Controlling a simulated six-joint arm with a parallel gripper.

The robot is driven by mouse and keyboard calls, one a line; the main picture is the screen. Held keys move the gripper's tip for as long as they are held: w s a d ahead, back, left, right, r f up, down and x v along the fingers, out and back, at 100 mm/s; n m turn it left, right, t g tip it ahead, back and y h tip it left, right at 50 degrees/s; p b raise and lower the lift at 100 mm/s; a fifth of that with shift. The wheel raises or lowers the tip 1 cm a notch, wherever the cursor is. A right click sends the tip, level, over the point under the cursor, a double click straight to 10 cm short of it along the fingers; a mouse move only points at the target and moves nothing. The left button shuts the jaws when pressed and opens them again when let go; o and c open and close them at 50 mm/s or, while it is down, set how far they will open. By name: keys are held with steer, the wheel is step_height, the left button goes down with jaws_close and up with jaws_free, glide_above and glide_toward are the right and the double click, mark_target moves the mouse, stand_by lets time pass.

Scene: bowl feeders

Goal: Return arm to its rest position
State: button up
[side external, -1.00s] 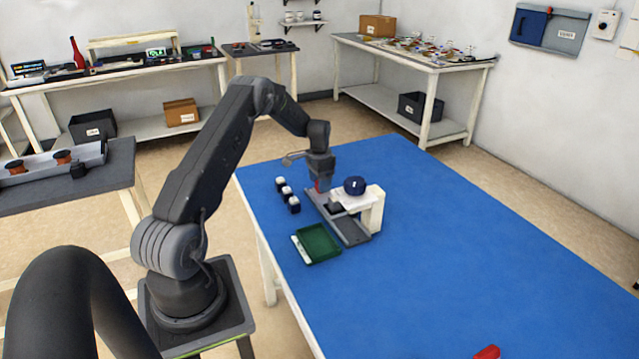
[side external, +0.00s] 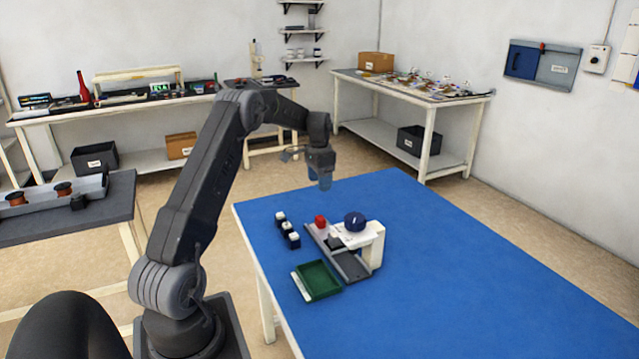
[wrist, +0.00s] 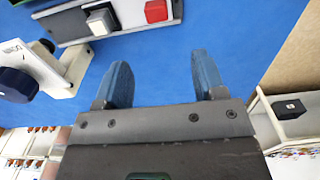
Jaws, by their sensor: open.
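My gripper (side external: 320,181) is raised in the air above the far left part of the blue table, clear of everything on it. In the wrist view my gripper (wrist: 160,80) shows two blue fingers spread apart with nothing between them. Below it, a grey rail fixture (side external: 350,264) lies on the table with a red block (side external: 320,221) at its far end. In the wrist view the red block (wrist: 156,11) sits on the fixture beside a white-topped block (wrist: 101,21).
A white stand with a dark blue knob (side external: 355,221) stands over the fixture. Several black blocks with white tops (side external: 287,228) stand left of it. A green tray (side external: 318,280) lies in front. The blue table (side external: 480,270) is clear at right.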

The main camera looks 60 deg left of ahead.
steer(key=s+d+r+t, duration=0.1)
steer(key=s+d+r, duration=0.1)
steer(key=d+r, duration=0.45)
steer(key=s+d+r+t+y, duration=0.1)
steer(key=d+r, duration=0.3)
steer(key=d, duration=0.6)
steer(key=s+d+r+t, duration=0.1)
steer(key=s+d+r, duration=0.1)
steer(key=d+r, duration=0.55)
steer(key=s+d+f+t+h, duration=0.1)
steer(key=s+d+f+t, duration=0.1)
steer(key=s+d, duration=1.4)
steer(key=shift+s+d+f+t, duration=0.2)
steer(key=shift+s+f+t, duration=0.1)
steer(key=shift+s+f, duration=0.25)
